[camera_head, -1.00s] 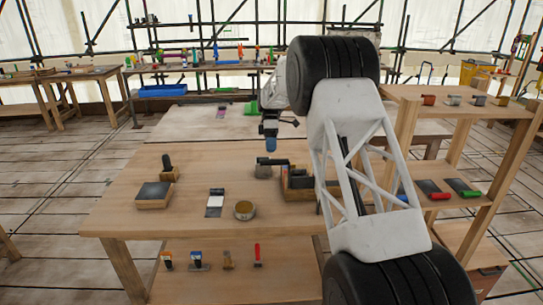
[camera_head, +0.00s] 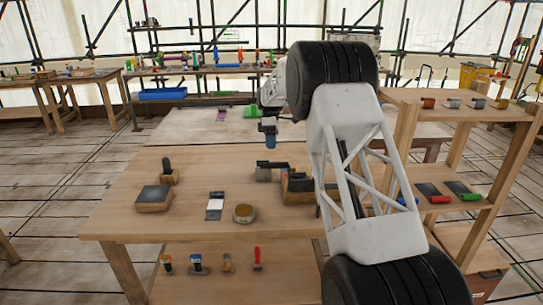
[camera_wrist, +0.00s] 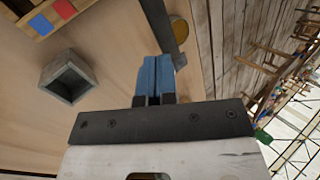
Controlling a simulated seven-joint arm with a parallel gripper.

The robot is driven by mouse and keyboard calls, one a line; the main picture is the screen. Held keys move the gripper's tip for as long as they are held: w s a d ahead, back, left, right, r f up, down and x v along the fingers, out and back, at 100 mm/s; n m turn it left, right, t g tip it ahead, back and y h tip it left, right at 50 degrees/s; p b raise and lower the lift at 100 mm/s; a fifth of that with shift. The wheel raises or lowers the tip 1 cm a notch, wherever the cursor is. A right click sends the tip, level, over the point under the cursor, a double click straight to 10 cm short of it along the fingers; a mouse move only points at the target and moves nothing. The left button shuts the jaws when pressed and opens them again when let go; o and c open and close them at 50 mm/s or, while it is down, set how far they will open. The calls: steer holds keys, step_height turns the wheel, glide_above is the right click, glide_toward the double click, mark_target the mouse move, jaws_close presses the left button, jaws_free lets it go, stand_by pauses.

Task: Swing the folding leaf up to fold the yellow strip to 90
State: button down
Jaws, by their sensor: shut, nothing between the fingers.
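My gripper (camera_head: 271,142) has blue fingers. They are shut and empty, held above the far part of the wooden bench, and show closed together in the wrist view (camera_wrist: 154,75). A dark bar (camera_head: 272,163) with a grey block (camera_head: 263,173) lies below them in the head view. In the wrist view a dark bar (camera_wrist: 158,22) runs just beyond the fingertips; contact cannot be told. I cannot tell for certain which part is the folding leaf. No yellow strip can be made out in either view. My arm hides part of the wooden-based fixture (camera_head: 297,186).
A round brass-coloured tin (camera_head: 243,213), a black-and-white plate (camera_head: 215,206) and a dark-topped block (camera_head: 153,198) stand on the bench. The wrist view shows a hollow grey square block (camera_wrist: 68,77). A wooden shelf (camera_head: 455,105) stands right. Bare bench lies front left.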

steer(key=w+r+m+t, duration=0.1)
steer(key=w+r+m, duration=0.1)
steer(key=m, duration=1.5)
steer(key=w+r+m+t, duration=0.1)
steer(key=w+r+m, duration=0.1)
steer(key=m, duration=1.5)
steer(key=shift+w+r+t, duration=0.35)
steer(key=shift+w+t, duration=0.05)
steer(key=shift+w, duration=0.45)
steer(key=shift+f, duration=0.1)
